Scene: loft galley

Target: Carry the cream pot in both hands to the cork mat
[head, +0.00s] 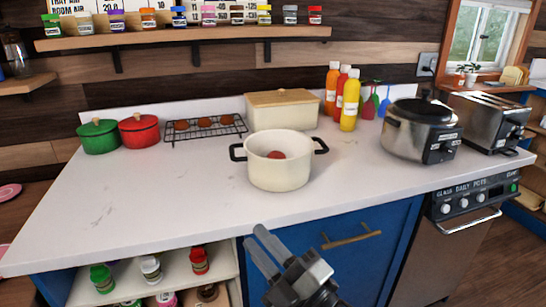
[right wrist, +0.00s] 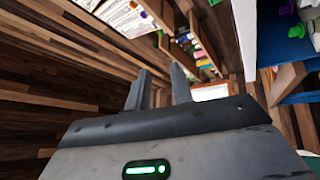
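The cream pot (head: 279,172) stands upright on the white counter, with a black handle on its left and another on its right. A red round thing (head: 276,155) lies inside it. My right gripper (head: 258,238) is in front of the counter's front edge, below and apart from the pot. Its two fingers are apart with nothing between them; the right wrist view also shows the fingers (right wrist: 160,88) apart and empty. My left gripper is not in view. I cannot make out a cork mat in these frames.
On the white counter (head: 120,215) are a green pot (head: 98,137), a red pot (head: 139,130), a wire rack (head: 205,128), a cream box (head: 283,110), sauce bottles (head: 350,101), a cooker (head: 421,130) and a toaster (head: 489,118). The counter's front left is clear.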

